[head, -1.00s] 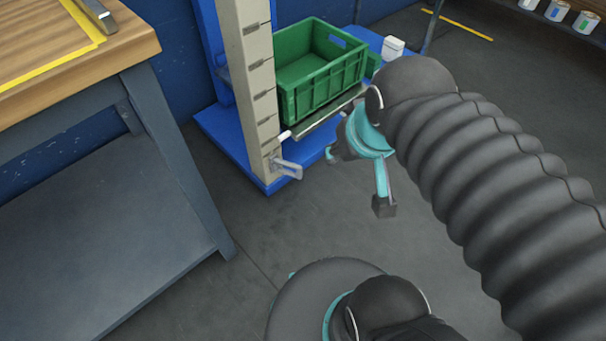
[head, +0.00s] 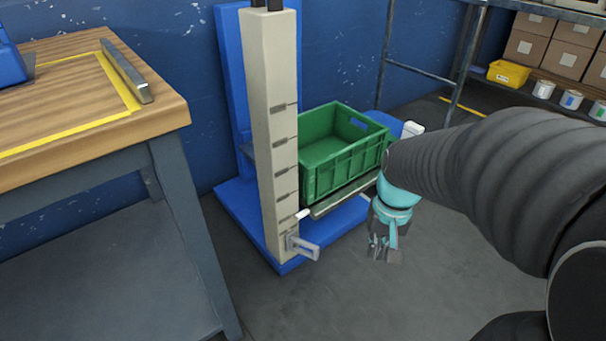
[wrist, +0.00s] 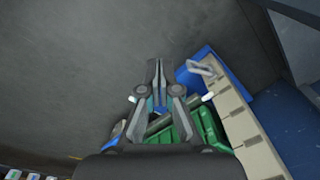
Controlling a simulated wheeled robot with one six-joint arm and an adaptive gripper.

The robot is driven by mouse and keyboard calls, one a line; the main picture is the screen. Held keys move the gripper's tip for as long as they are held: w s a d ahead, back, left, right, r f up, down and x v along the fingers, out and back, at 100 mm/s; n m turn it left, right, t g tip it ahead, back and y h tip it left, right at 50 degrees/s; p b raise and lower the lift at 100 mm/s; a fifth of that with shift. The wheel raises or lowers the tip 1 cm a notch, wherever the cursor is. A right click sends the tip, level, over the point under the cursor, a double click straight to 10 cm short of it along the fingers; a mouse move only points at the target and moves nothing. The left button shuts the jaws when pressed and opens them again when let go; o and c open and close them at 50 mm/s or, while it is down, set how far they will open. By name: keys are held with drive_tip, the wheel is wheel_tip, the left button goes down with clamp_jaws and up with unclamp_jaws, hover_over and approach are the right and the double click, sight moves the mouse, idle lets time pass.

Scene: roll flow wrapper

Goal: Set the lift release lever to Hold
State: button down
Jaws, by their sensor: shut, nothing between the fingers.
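The lift release lever (head: 303,247) is a small pale grey handle low on the front of the beige lift post, sticking out to the right. It also shows in the wrist view (wrist: 201,69), right of my fingers. My gripper (head: 385,254) points down at the right of the lever, clearly apart from it. In the wrist view my gripper (wrist: 155,66) has its fingers together with nothing between them. I can read no Hold marking.
The beige notched post (head: 276,150) stands on a blue base (head: 238,215). A green crate (head: 340,170) rests on the lift's carrier beside it. A wooden workbench (head: 60,110) is at the left. The floor in front is clear.

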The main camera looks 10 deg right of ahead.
drive_tip(key=w+d+f+m+y+b, duration=0.2)
drive_tip(key=w+f+y, duration=0.3)
drive_tip(key=f, duration=0.8)
drive_tip(key=w+d+f+m+y+b, duration=0.15)
drive_tip(key=w+f+y, duration=0.35)
drive_tip(key=f, duration=0.8)
drive_tip(key=w+d+f+m+y+b, duration=0.25)
drive_tip(key=w+f, duration=0.45)
drive_tip(key=f, duration=0.6)
drive_tip(key=w+d+r+n+t+y, duration=0.1)
drive_tip(key=w+n+t+y, duration=0.1)
drive_tip(key=w, duration=0.3)
drive_tip(key=w+d+r+n+t+y, duration=0.1)
drive_tip(key=w+r+n+t, duration=0.1)
drive_tip(key=w, duration=0.3)
drive_tip(key=shift+d+n+t+y+p, duration=0.35)
drive_tip(key=shift+n+t, duration=0.05)
drive_tip(key=shift+t, duration=0.5)
